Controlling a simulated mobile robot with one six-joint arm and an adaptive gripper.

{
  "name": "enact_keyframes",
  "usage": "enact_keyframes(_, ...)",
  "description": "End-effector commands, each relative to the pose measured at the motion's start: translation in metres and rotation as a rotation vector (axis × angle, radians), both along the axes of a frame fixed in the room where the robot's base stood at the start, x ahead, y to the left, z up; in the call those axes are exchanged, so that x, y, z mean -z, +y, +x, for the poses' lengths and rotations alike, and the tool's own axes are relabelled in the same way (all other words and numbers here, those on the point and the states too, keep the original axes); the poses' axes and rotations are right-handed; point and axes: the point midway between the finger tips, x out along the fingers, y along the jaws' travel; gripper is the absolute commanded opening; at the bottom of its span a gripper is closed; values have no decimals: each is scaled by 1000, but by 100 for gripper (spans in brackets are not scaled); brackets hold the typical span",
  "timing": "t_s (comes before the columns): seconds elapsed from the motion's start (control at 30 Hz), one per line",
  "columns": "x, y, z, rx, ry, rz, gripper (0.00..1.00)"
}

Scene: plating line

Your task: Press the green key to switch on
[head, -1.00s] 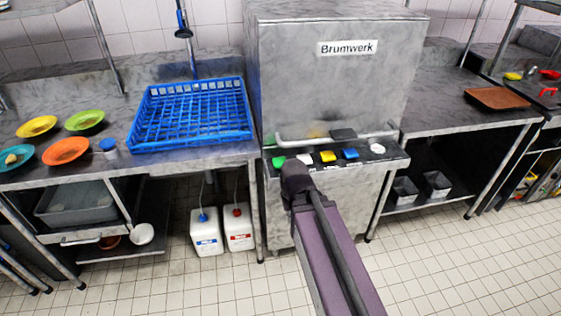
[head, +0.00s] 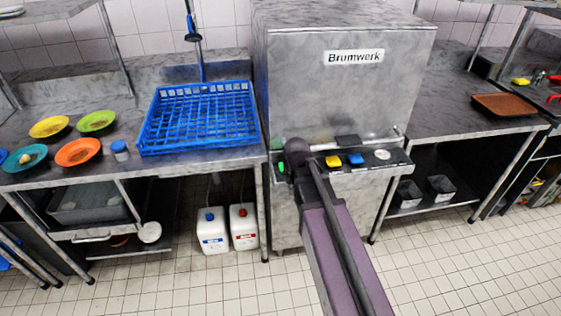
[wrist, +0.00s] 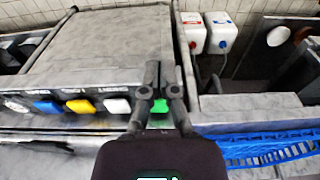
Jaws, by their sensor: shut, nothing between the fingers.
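The green key (head: 281,167) is at the left end of the control ledge on the front of the steel Brumwerk machine (head: 340,95). In the head view my arm's dark end stands just right of it and hides my fingers. In the wrist view my gripper (wrist: 157,70) is shut and empty. The green key (wrist: 159,106) shows partly between and behind its fingers there. I cannot tell whether the fingers touch it.
Along the ledge are a white key (wrist: 117,106), a yellow key (head: 333,161), a blue key (head: 355,159) and a round white knob (head: 382,154). A bar handle (head: 380,138) runs above. A blue rack (head: 200,118) and several plates stand on the left counter.

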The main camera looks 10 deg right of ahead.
Motion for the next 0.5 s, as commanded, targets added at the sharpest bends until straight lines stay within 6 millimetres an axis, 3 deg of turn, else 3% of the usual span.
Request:
enact_keyframes(0.03, -18, 1, 28, -1, -20, 0, 0)
enact_keyframes(0.2, -46, 5, 91, -1, -91, -1, 0)
enact_keyframes(0.33, -62, 7, 127, -1, -134, 0, 0)
enact_keyframes(0.5, -73, 9, 154, -1, -168, 0, 0)
